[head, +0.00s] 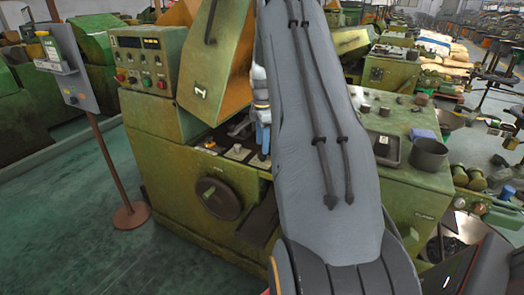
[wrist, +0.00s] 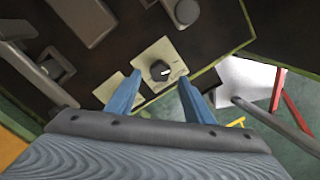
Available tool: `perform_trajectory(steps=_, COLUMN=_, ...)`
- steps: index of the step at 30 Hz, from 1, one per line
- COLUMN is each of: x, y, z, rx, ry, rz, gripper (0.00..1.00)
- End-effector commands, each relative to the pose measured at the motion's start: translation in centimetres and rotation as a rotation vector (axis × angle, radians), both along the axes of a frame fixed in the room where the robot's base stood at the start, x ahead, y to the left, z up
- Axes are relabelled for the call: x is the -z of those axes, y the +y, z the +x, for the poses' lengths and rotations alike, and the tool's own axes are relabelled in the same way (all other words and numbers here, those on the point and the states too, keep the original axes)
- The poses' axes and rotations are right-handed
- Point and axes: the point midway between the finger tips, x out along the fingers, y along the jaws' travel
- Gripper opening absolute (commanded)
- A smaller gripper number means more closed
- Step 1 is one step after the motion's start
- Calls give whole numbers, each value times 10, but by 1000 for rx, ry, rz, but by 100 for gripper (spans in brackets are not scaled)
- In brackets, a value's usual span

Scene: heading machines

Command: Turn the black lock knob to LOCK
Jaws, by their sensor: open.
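The black lock knob (wrist: 160,70) sits on a cream plate (wrist: 150,52) on the dark machine top, in the wrist view. A pale pointer mark on the knob points to the right and slightly up; the plate's lettering is too small to read. My gripper (wrist: 160,78) is open, with its blue fingers on either side of the knob in the picture and nothing held. I cannot tell how high the tips are above it. In the head view my gripper (head: 264,140) hangs over the green machine's top, and I cannot pick out the knob there for certain.
A dark square fitting (wrist: 58,65) and grey levers stand left of the plate in the wrist view. The machine (head: 160,120) has a raised orange-lined cover (head: 222,75) close to my arm and a black handwheel (head: 218,198) in front. A signpost (head: 110,165) stands left on open floor.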

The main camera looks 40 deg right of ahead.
Motion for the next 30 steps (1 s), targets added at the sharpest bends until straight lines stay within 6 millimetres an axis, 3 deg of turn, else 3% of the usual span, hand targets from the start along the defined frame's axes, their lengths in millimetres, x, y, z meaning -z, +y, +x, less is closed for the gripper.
perform_trajectory(steps=4, x=-23, y=0, z=1, rx=0, ry=-2, rz=-2, gripper=47)
perform_trajectory(steps=9, x=-37, y=0, z=0, rx=0, ry=-2, rz=-1, gripper=47)
perform_trajectory(steps=26, x=-39, y=0, z=0, rx=0, ry=0, rz=0, gripper=47)
perform_trajectory(steps=30, x=-42, y=15, z=0, rx=28, ry=-2, rz=-1, gripper=47)
